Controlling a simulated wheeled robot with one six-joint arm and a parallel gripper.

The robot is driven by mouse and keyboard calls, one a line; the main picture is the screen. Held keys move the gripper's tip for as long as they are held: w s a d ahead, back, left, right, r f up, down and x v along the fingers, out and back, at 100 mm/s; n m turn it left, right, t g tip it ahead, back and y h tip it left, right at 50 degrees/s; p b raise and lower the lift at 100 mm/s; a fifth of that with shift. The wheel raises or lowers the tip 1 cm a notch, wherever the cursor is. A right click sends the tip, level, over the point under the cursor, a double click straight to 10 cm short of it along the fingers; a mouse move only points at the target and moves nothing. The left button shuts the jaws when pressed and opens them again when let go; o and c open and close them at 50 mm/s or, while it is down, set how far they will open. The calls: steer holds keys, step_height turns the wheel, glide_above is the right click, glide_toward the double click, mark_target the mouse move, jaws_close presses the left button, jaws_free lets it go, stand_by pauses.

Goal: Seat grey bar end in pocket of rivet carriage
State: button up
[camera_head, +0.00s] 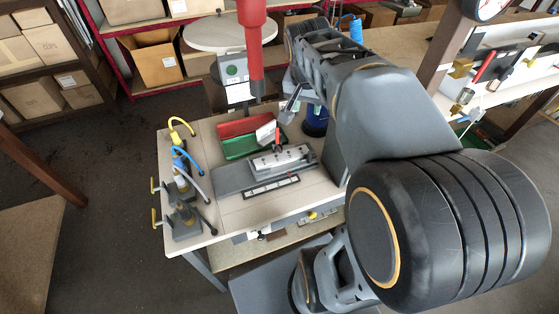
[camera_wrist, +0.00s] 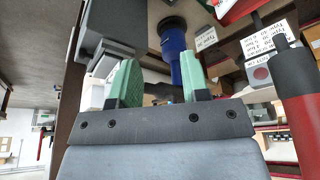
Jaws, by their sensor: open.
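On the light workbench in the head view, a silver block with holes, which looks like the rivet carriage (camera_head: 280,159), sits on a grey base. A flat grey length, which may be the grey bar (camera_head: 233,180), reaches left from it; I cannot tell whether its end is in a pocket. A red-handled part stands at the block's back edge. My gripper (camera_wrist: 158,62) shows in the wrist view with two green fingers apart and nothing between them. It is away from the carriage, and neither bar nor carriage can be made out in the wrist view.
A red tray (camera_head: 243,127) and green tray (camera_head: 240,147) lie behind the carriage. Clamps with coloured hoses (camera_head: 184,185) stand at the bench's left edge. A red column (camera_head: 252,45) hangs over the back. A blue cylinder (camera_wrist: 175,45) is beyond my fingers.

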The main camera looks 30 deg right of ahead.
steer(key=s+a+f+n+y, duration=0.1)
steer(key=s+a+f+n, duration=0.3)
steer(key=a, duration=0.2)
steer(key=s+a+f+n+t+y, duration=0.1)
steer(key=s+a+f+n, duration=0.3)
steer(key=a, duration=0.2)
steer(key=shift+s+n+t+y, duration=0.25)
steer(key=shift+n+t+y, duration=0.05)
steer(key=shift+n, duration=0.1)
steer(key=shift+d+f, duration=0.1)
